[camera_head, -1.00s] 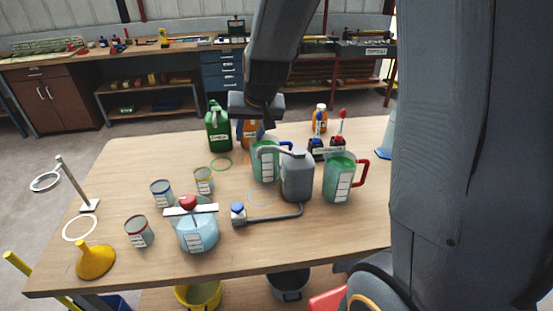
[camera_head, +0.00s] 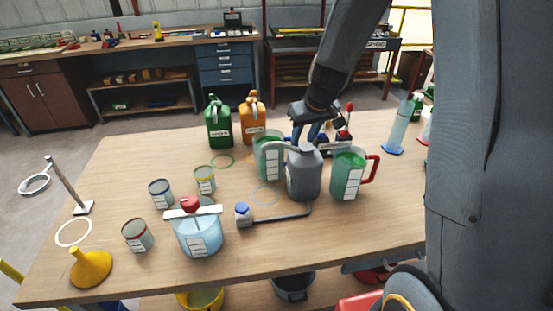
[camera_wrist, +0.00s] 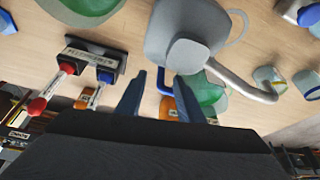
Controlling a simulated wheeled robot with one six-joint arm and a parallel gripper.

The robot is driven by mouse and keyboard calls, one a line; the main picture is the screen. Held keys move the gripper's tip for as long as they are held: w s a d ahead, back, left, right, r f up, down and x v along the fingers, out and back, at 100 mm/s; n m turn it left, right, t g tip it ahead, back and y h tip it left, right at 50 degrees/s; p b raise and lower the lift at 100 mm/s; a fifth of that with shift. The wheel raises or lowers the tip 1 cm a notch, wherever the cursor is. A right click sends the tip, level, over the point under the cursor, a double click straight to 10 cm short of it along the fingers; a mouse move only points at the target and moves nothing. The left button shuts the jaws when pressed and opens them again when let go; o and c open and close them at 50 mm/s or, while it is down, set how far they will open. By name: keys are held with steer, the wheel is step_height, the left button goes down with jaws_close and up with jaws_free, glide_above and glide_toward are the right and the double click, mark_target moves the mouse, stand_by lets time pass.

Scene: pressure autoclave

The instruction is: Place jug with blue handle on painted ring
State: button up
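The jug with the blue handle (camera_head: 267,160), a clear jug with green liquid, stands behind and left of a grey canister in the head view. Its green body (camera_wrist: 207,92) and blue handle (camera_wrist: 163,80) show in the wrist view, partly hidden by the canister and a finger. My gripper (camera_head: 307,135) is open, pointing down behind the canister. In the wrist view its two blue fingers (camera_wrist: 160,97) appear on either side of the handle; contact cannot be told.
The grey canister (camera_head: 304,175), with a long spout, stands close to the jug and my gripper. A red-handled jug (camera_head: 348,174) is to its right. Green (camera_head: 218,125) and orange (camera_head: 252,118) canisters stand behind. Cans and a light-blue jug (camera_head: 198,235) are front left.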

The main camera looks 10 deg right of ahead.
steer(key=x, duration=0.2)
steer(key=b+x, duration=0.1)
steer(key=x, duration=0.1)
steer(key=b+x, duration=0.1)
steer(key=shift+w+a+f, duration=0.25)
steer(key=shift+w, duration=0.15)
steer(key=shift+r, duration=0.1)
steer(key=shift+c, duration=0.3)
jaws_close()
